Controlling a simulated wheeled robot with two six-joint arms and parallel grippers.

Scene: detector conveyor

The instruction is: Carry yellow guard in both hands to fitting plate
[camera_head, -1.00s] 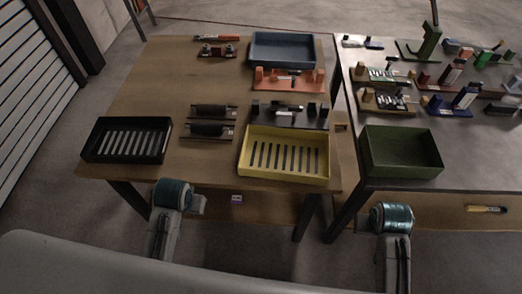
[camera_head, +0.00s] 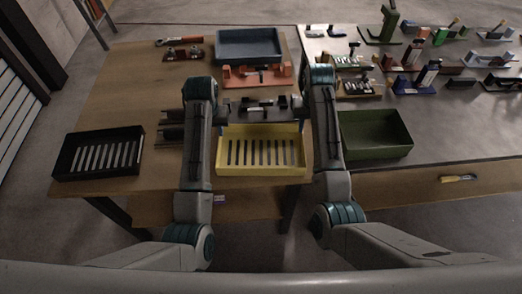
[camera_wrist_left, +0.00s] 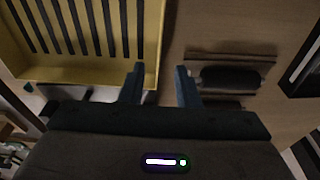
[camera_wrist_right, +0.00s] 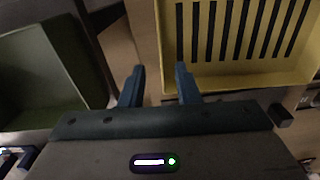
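The yellow guard (camera_head: 260,169), a shallow tray with a slotted floor, sits on the wooden table; it also shows in the left wrist view (camera_wrist_left: 80,70) and right wrist view (camera_wrist_right: 245,76). My left gripper (camera_head: 218,113) is at its left side, partly hidden by my arm; its fingers (camera_wrist_left: 158,82) are open, one on each side of the guard's side wall line. My right gripper (camera_head: 299,107) is at its right side; its fingers (camera_wrist_right: 159,82) are open around the opposite wall line. Contact is not clear. I cannot tell which plate is the fitting plate.
A black slotted tray (camera_head: 98,168) lies left and a green bin (camera_head: 375,148) right on the grey table. Behind the guard are a dark plate with blocks (camera_head: 258,108), an orange plate (camera_head: 257,82) and a blue-grey tray (camera_head: 249,61). Dark brackets (camera_head: 171,133) stand left.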

